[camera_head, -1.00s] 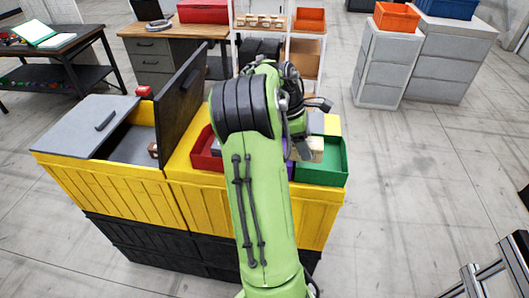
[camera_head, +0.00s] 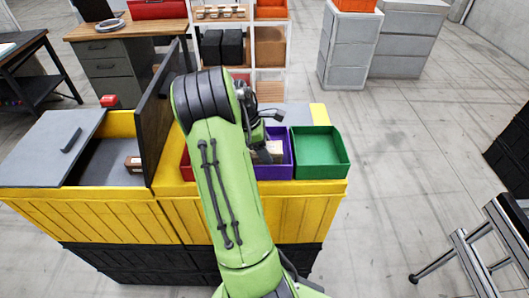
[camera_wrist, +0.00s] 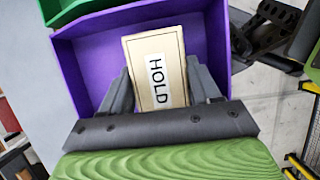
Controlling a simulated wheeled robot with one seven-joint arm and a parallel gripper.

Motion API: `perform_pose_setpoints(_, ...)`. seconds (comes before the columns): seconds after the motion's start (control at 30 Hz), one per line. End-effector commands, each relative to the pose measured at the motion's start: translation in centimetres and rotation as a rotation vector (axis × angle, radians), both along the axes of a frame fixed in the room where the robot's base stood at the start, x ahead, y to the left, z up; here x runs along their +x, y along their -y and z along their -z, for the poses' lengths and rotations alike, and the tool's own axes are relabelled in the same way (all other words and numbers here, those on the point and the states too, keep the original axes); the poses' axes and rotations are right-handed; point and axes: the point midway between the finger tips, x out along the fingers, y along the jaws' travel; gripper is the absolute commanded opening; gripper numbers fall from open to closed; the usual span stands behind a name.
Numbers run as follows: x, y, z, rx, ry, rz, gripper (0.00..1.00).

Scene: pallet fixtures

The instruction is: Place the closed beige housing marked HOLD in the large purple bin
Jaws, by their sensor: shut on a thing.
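The beige housing marked HOLD (camera_wrist: 158,62) is between the two fingers of my gripper (camera_wrist: 160,95), which is shut on it. In the wrist view it appears over the open purple bin (camera_wrist: 84,68), with the label facing the camera. In the head view the beige housing (camera_head: 268,150) shows at the purple bin (camera_head: 289,168), partly hidden by my arm. I cannot tell whether it touches the bin floor.
A green bin (camera_head: 320,150) stands right of the purple bin, and a red bin (camera_head: 186,165) is mostly hidden by my arm. A dark upright panel (camera_head: 160,115) stands to the left, beside a compartment holding a brown block (camera_head: 133,163).

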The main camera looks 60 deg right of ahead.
Motion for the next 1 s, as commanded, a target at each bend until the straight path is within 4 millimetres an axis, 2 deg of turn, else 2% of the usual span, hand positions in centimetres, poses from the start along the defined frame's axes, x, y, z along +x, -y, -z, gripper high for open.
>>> perform_pose_setpoints(0.1, -0.1, 0.0, 1.5, 0.000, 0.000, 0.000, 0.25)
perform_pose_setpoints(0.43, 0.0, 0.0, 1.9, -0.001, 0.001, 0.001, 0.25)
perform_pose_setpoints(0.47, 0.0, 0.0, 2.0, -0.001, 0.001, 0.001, 0.63)
perform_pose_setpoints(0.6, 0.0, 0.0, 1.9, -0.001, 0.001, 0.001, 0.85)
perform_pose_setpoints(0.63, 0.0, 0.0, 1.9, -0.001, 0.001, 0.001, 0.87)
perform_pose_setpoints(0.87, 0.0, 0.0, 1.8, -0.001, 0.001, 0.001, 0.87)
perform_pose_setpoints(1.0, 0.4, -0.1, 0.6, -0.004, 0.003, -0.002, 0.87)
